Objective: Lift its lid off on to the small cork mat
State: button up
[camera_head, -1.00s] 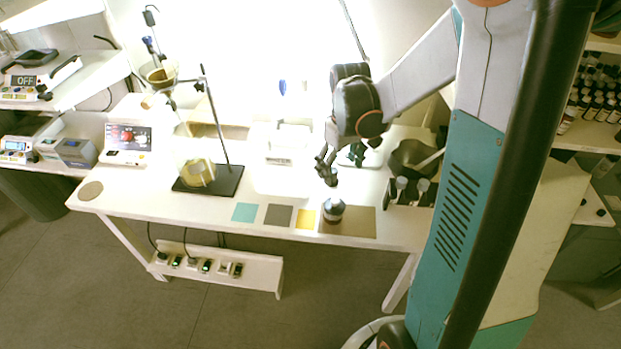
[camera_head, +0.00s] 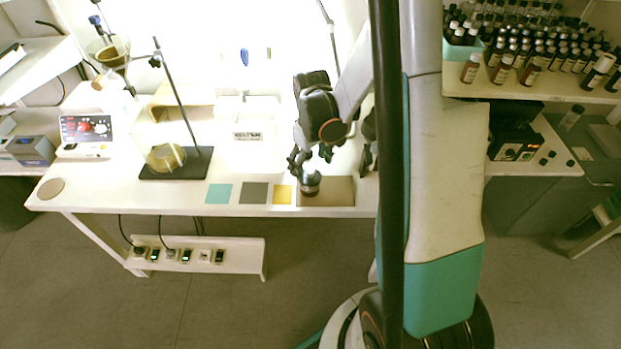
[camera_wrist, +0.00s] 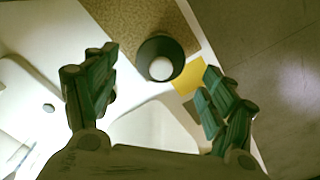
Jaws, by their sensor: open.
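A dark bottle (camera_head: 311,186) stands upright on a brown, cork-textured rectangular mat (camera_head: 340,192) near the table's front edge. In the wrist view the bottle (camera_wrist: 160,68) is seen from above, as a dark round body with a pale round top. My gripper (camera_head: 304,170) is open just above the bottle. Its fingers lie on both sides of the bottle in the wrist view, apart from it. The fingers partly hide the bottle's top in the head view. A small round tan mat (camera_head: 50,189) lies bare at the table's left end.
Teal (camera_head: 219,194), grey (camera_head: 254,193) and yellow (camera_head: 282,195) squares lie in a row left of the bottle. A stand on a black base (camera_head: 176,164) holds glassware behind them. A shelf of bottles (camera_head: 530,85) is at the right. The front left tabletop is mostly clear.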

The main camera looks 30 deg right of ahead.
aim_at(311, 171)
notch_tip(311, 171, down, 4)
jog(key=shift+r+b, duration=0.25)
jog(key=shift+b, duration=0.35)
jog(key=shift+r, duration=0.1)
jog(key=c, duration=1)
